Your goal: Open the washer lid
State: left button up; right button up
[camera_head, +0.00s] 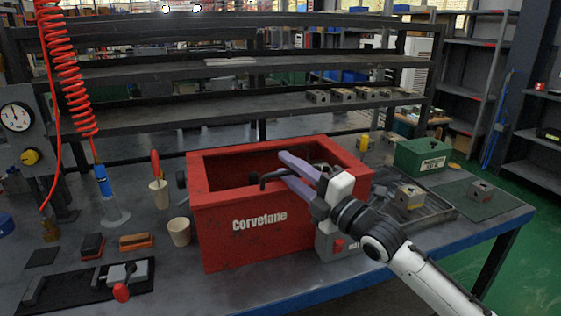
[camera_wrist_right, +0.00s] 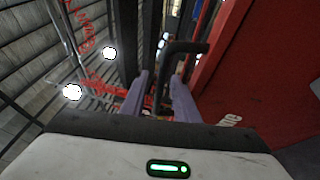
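The washer is a red box (camera_head: 240,237) marked "Corvelane" on the bench. Its top shows a red rim around a dark recess; I cannot tell the lid apart clearly. A black bent handle (camera_head: 268,179) stands at the front top edge. My right gripper (camera_head: 282,163) is over the front right of the box with purple fingers apart, close to the handle. In the right wrist view, the handle (camera_wrist_right: 185,47) runs down toward the gap between the fingers (camera_wrist_right: 157,85); contact cannot be told. The red box wall (camera_wrist_right: 235,70) is beside them. My left gripper is out of view.
Cups (camera_head: 179,231) and a red-and-black block (camera_head: 92,246) lie left of the box. A dark tray (camera_head: 440,212) and a green box (camera_head: 421,157) are on the right. A shelf rack (camera_head: 200,104) stands behind. A red coiled hose (camera_head: 70,75) hangs at left.

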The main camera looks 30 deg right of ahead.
jog(key=shift+x, duration=1.5)
jog(key=shift+f, duration=0.1)
grip_shut()
